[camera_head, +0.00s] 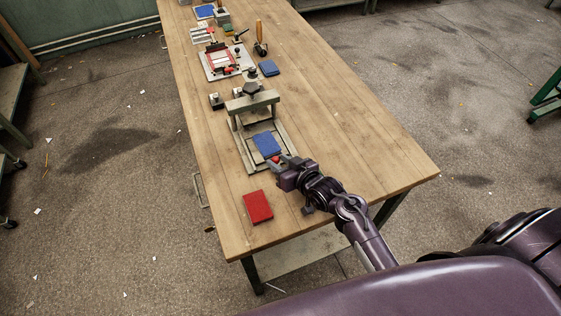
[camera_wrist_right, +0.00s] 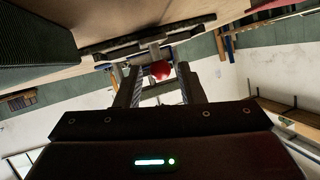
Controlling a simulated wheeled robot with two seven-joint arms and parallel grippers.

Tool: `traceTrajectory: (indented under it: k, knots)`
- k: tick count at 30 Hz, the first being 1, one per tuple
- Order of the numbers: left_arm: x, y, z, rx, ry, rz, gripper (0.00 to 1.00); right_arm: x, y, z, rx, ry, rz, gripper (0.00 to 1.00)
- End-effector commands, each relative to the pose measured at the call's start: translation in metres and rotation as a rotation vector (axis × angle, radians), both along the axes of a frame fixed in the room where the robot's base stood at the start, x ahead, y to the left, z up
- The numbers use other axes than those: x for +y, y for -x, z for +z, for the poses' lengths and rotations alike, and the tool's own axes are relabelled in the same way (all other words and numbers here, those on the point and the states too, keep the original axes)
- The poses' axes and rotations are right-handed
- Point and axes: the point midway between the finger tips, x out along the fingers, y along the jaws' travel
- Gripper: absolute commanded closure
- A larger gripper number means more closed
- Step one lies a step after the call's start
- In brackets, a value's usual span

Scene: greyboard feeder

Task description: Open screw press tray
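The screw press (camera_head: 252,102) stands on the table, with a dark screw knob on its crossbeam. Its tray (camera_head: 250,156) lies low in the frame and reaches out toward me, with a blue block (camera_head: 266,144) on it. A red ball knob (camera_wrist_right: 161,70) is on the tray's front; it shows small in the head view (camera_head: 275,158). My right gripper (camera_head: 280,165) is at the tray's front end. In the right wrist view its two fingers stand apart, one each side of the red knob, with gaps visible. My left gripper is not in view.
A red book-like block (camera_head: 258,207) lies near the table's front left corner. Behind the press are another blue block (camera_head: 269,68), a white fixture with red parts (camera_head: 226,62) and a wooden-handled tool (camera_head: 260,38). The table's right side (camera_head: 350,130) is clear.

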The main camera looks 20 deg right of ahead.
Motion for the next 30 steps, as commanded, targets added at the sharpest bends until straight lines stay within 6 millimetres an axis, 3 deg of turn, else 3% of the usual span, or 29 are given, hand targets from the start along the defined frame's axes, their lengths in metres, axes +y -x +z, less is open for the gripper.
traceTrajectory:
  k: [11, 24, 30]
  knots:
    - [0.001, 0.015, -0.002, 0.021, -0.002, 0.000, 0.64, -0.001, 0.002, 0.000, 0.002, 0.000, -0.001, 0.57]
    - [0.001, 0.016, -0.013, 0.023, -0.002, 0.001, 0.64, -0.019, 0.059, 0.022, 0.002, 0.001, -0.001, 0.57]
    - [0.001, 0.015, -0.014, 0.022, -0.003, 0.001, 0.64, -0.022, 0.069, 0.029, 0.001, -0.001, 0.000, 0.57]
